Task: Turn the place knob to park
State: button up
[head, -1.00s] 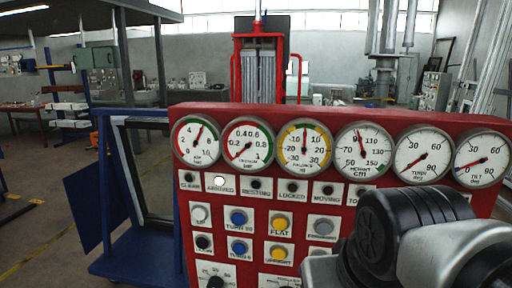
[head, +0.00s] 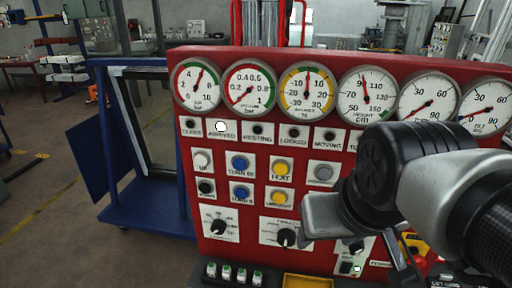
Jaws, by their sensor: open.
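The red control panel (head: 330,150) stands ahead of me. Two black rotary knobs show low on its face on white plates: a left knob (head: 218,226) and a middle knob (head: 287,237). Their plate lettering is too small to read, so I cannot tell for sure which is the place knob, nor its setting. Another small black knob (head: 355,246) sits to the right, partly hidden by my arm. My arm reaches in from the right across the panel's lower right. I cannot make out my gripper's fingers; my arm links seem to hide them.
Several round gauges (head: 307,90) line the panel's top. Below are indicator lamps, with the arrived lamp (head: 221,127) lit white, and coloured push buttons (head: 282,168). A yellow tray (head: 307,281) lies at the panel's foot. A blue frame (head: 150,190) stands left; floor farther left is clear.

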aim_at(286, 238)
jog(key=k+j, duration=0.35)
jog(key=j, duration=0.15)
jog(key=k+j, duration=0.35)
jog(key=i, duration=0.2)
jog(key=k+j, duration=0.2)
